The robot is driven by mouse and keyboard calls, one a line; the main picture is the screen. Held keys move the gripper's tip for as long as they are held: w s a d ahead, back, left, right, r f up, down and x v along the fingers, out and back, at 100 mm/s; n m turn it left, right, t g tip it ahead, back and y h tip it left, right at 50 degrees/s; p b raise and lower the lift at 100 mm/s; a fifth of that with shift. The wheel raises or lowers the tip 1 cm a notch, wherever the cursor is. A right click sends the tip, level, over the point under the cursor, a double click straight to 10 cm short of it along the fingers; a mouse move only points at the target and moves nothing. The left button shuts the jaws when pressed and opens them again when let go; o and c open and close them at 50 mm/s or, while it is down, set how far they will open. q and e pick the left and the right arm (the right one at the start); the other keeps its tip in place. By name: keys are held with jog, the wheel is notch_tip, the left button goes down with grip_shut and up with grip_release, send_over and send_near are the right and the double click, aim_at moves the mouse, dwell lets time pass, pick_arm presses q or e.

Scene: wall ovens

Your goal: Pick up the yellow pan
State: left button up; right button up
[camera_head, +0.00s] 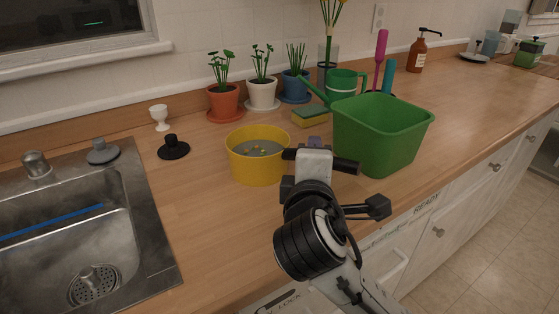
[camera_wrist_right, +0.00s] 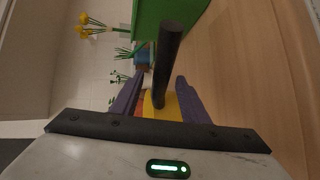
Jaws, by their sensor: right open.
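The yellow pan (camera_head: 257,168) is a round, deep yellow container on the wooden counter, right of the sink. Its inside looks grey with small yellow specks. My right gripper (camera_head: 314,142) is at the pan's right side in the head view, between it and the green tub; my wrist hides part of the fingers. In the right wrist view, the two purple-grey fingers (camera_wrist_right: 157,98) are apart, with a bit of the yellow pan (camera_wrist_right: 172,108) showing between them. A dark bar covers part of that gap. I cannot tell whether a finger touches the pan. My left gripper is out of view.
A green tub (camera_head: 378,140) stands close on the right. Behind are a sponge (camera_head: 311,116), a green watering can (camera_head: 343,84) and potted plants in red (camera_head: 224,103), white (camera_head: 262,95) and blue (camera_head: 294,87) pots. A black stopper (camera_head: 173,149) and the sink (camera_head: 70,235) are left.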

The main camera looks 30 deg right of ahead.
jog(key=shift+w+d+f, duration=0.2)
jog(key=shift+w+d, duration=0.2)
jog(key=shift+w, duration=0.15)
grip_shut()
dwell(1.0)
jog(key=shift+r, duration=0.15)
